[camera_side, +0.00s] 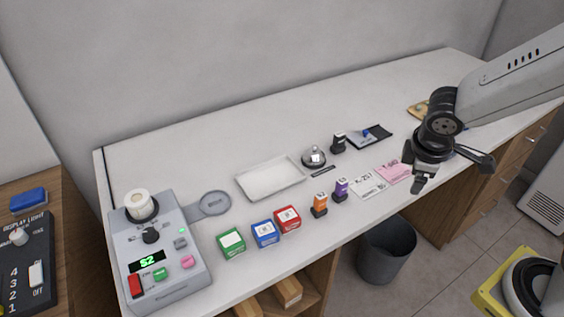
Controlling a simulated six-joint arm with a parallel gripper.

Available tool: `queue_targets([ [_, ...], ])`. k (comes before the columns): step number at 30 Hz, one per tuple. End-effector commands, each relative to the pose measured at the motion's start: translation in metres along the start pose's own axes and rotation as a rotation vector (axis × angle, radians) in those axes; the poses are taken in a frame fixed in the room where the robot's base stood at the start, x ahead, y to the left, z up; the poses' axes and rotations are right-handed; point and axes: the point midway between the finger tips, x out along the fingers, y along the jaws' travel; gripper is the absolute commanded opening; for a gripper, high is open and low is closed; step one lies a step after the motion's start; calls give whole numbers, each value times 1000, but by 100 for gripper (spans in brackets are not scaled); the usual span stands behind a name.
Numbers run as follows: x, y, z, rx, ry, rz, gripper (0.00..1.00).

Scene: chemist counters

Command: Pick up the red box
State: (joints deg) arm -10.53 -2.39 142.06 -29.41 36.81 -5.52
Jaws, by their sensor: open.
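The red box (288,219) is a small box with a white label on top. It stands on the white counter (225,163) near the front edge, just right of the blue box (265,233). The green box (231,242) stands left of the blue one. My gripper (419,183) is at the right, by the counter's front edge, well to the right of the red box. It is open and points down, with no object seen between its fingers.
An orange stamp (320,205) and a purple stamp (341,189) stand right of the red box. A white tray (270,180) and a bell (313,157) lie behind. A grey register (160,250) is at the left. Paper notes (368,185) lie near my gripper.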

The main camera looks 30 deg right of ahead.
Motion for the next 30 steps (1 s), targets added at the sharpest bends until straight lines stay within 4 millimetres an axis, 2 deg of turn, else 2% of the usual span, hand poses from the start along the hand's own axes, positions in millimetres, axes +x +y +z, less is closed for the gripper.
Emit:
queue_targets([
  [8,3,5,-20,-471,-76,187,82],
  [14,0,8,-44,-798,-120,341,82],
  [23,-12,0,-95,-1268,-165,608,82],
  [30,-27,-25,-143,-1620,-182,855,82],
])
